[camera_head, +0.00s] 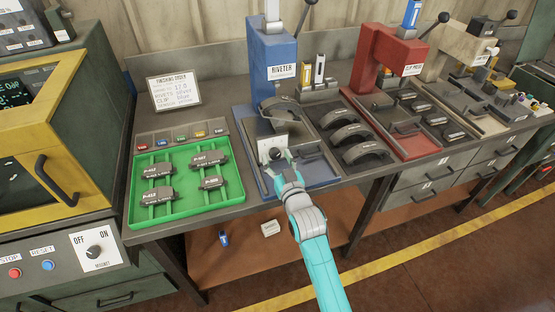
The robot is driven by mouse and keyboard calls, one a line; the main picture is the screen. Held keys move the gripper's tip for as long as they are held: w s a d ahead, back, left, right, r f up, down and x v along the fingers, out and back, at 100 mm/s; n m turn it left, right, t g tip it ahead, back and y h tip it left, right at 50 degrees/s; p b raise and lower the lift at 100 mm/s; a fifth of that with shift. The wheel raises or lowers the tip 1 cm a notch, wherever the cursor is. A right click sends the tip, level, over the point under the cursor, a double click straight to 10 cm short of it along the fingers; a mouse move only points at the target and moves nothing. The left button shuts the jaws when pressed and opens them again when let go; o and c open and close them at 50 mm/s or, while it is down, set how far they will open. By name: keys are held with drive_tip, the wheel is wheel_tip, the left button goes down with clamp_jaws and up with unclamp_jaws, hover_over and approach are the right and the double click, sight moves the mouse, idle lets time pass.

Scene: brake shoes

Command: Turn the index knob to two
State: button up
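The index knob seems to be the small dark round knob (274,153) low on the front of the blue riveter (275,72), by a pale plate (266,141). Its pointer and any numbers are too small to read. My gripper (279,163) is right at the knob, reaching in from below on a teal arm. The fingertips partly hide the knob, so I cannot tell whether they touch it or how far apart they are. A curved brake shoe (281,110) sits on the riveter above the plate.
A green tray (137,214) with several labelled pads lies left of the riveter. A dark rack of curved shoes (362,152) and a red clip press (388,58) stand to the right. A finishing order sign (173,91) stands behind the tray.

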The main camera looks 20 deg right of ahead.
clamp_jaws()
drive_tip(key=shift+n, duration=0.3)
drive_tip(key=n, duration=0.4)
drive_tip(key=shift+n, duration=2)
drive_tip(key=shift+o, duration=0.3)
unclamp_jaws()
